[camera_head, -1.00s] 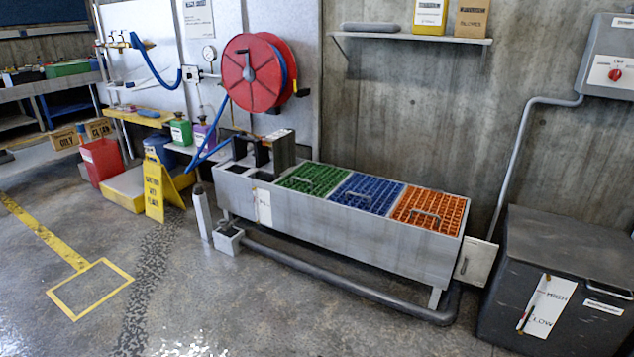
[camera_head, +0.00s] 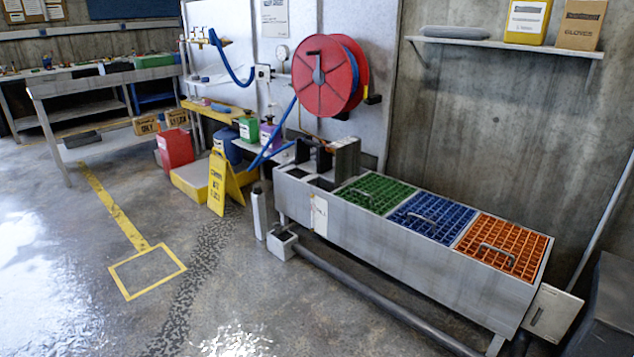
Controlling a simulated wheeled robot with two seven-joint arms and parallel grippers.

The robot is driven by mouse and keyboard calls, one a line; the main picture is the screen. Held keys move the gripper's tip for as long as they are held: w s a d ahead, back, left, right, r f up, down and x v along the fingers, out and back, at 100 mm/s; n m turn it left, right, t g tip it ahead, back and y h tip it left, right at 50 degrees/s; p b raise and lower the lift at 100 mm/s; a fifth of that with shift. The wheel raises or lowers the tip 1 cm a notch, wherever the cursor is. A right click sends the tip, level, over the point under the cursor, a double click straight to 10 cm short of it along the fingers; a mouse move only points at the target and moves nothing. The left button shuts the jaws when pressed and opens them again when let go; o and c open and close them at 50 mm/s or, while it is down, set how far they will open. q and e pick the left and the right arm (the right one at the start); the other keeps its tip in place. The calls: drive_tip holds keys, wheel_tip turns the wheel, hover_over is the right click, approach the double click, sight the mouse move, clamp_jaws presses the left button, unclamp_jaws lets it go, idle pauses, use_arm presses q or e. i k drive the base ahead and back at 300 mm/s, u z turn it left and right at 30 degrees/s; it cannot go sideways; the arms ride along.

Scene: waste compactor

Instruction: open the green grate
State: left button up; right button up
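The green grate (camera_head: 375,192) lies flat and closed in the top of a long grey metal trough (camera_head: 420,268). It is the leftmost of three coloured grates and has a small metal handle (camera_head: 362,194) on it. The blue grate (camera_head: 430,219) is to its right, and the orange grate (camera_head: 503,247) is beyond that. Neither of my grippers shows in the head view.
A red hose reel (camera_head: 325,76) hangs on the wall behind the trough. A yellow floor sign (camera_head: 219,183) and a red bin (camera_head: 175,148) stand left. A dark box (camera_head: 606,315) is at the lower right. The floor in front is open.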

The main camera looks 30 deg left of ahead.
sight(382, 195)
drive_tip(key=u, duration=1.05)
drive_tip(key=i, duration=3.65)
drive_tip(key=z, duration=0.8)
